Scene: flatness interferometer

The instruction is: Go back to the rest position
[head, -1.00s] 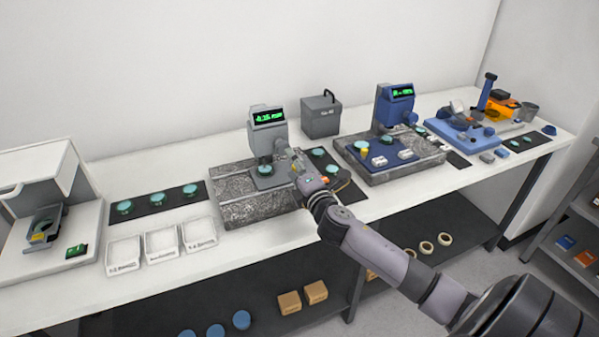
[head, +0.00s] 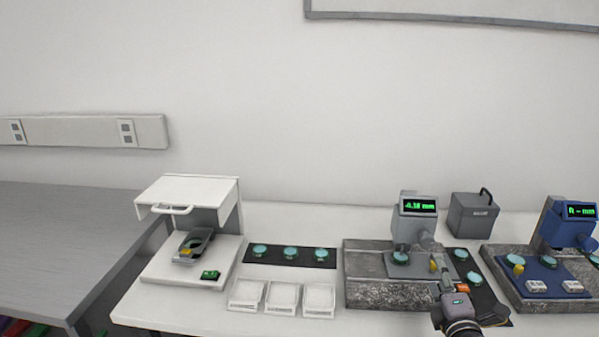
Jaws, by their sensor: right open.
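My right gripper (head: 441,262) is in the lower right of the head view, over the granite base (head: 375,292) of the grey gauge (head: 412,222). It is open and no object shows between its fingers. A teal disc (head: 400,258) sits under the gauge's probe, left of the gripper. The gauge has a lit green display. My left gripper is not in view.
The white hooded instrument (head: 190,203) stands at the bench's left end. A black mat (head: 270,261) with teal discs and white trays (head: 282,298) lie between. A grey box (head: 474,214) and blue gauge (head: 570,225) are at right. A grey table (head: 75,235) is left.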

